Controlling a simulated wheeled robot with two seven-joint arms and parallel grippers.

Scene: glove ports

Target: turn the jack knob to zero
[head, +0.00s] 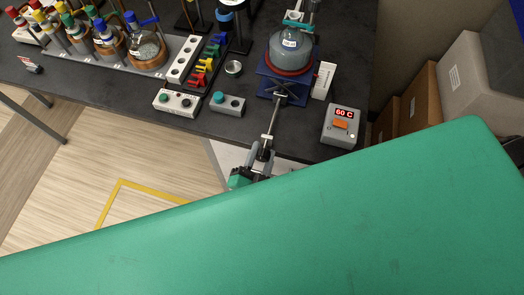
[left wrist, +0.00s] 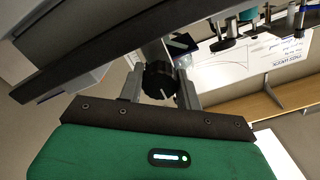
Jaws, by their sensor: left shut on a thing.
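The blue lab jack (head: 271,88) stands near the front edge of the dark bench in the head view, under a round-bottom flask (head: 290,48) in a red-brown ring. A metal rod (head: 272,122) runs from the jack toward me, out to my left gripper (head: 262,160). The black jack knob (left wrist: 158,80) sits between the two fingers of my left gripper (left wrist: 159,92) in the left wrist view. The gripper is shut on it. A white mark shows on the knob's face, toward its lower right. A zero mark cannot be made out. My right gripper is not in view.
A grey control box (head: 341,126) reading 60 C stands right of the jack. A white label card (head: 323,80) stands beside the jack. Two small button boxes (head: 177,103) (head: 228,104) stand to its left. Cardboard boxes (head: 424,88) are at the right. My green arm covers the lower head view.

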